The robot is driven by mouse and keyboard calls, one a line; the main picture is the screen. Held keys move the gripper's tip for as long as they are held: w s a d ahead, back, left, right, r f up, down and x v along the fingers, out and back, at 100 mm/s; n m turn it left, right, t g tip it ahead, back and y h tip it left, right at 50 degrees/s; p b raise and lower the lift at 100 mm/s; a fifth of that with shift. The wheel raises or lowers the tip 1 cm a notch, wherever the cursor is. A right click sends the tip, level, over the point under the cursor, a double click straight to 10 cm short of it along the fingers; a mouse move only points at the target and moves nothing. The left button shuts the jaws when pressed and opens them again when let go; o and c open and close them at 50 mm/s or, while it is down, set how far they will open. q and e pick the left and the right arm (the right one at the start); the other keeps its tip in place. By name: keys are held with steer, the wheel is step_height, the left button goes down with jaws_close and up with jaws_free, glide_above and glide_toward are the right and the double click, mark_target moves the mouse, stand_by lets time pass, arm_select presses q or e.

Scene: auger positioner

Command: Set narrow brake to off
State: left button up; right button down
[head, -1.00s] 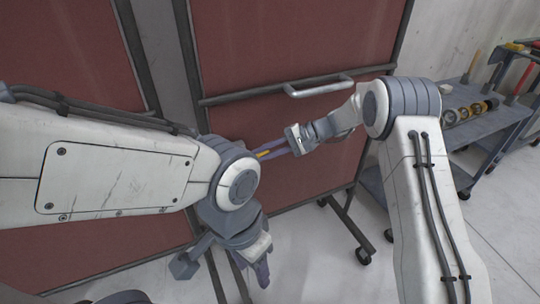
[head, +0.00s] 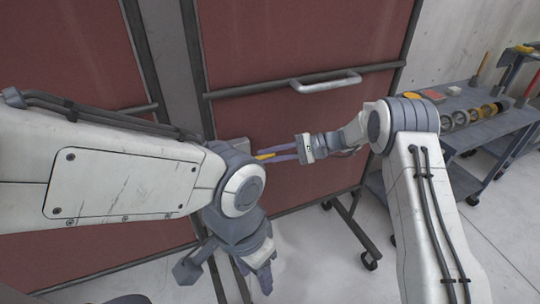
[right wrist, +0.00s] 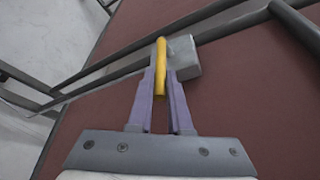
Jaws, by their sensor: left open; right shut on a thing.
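The brake shows in the right wrist view as a yellow lever (right wrist: 161,67) beside a grey block (right wrist: 184,57) on a metal rail of the red panel. In the head view the yellow lever (head: 265,157) is small, and the grey block (head: 238,144) is partly hidden by my left arm. My right gripper (head: 268,155) is shut on the lever; in the right wrist view its purple fingers (right wrist: 160,82) lie on both sides of it. My left gripper (head: 262,274) hangs low, open and apart from the brake, with its fingers pointing down.
Red panels (head: 300,45) in metal frames stand ahead, one with a grey bar handle (head: 326,81) above my right gripper. A wheeled cart (head: 475,125) with rings and tools stands at the right. Pale floor (head: 320,262) is clear in front.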

steer(key=c, duration=0.8)
jaws_free()
steer(key=shift+a+f, duration=0.1)
steer(key=shift+a, duration=0.05)
steer(key=shift+c, duration=0.2)
steer(key=v, duration=1)
steer(key=shift+d, duration=0.35)
steer(key=shift+w, duration=0.1)
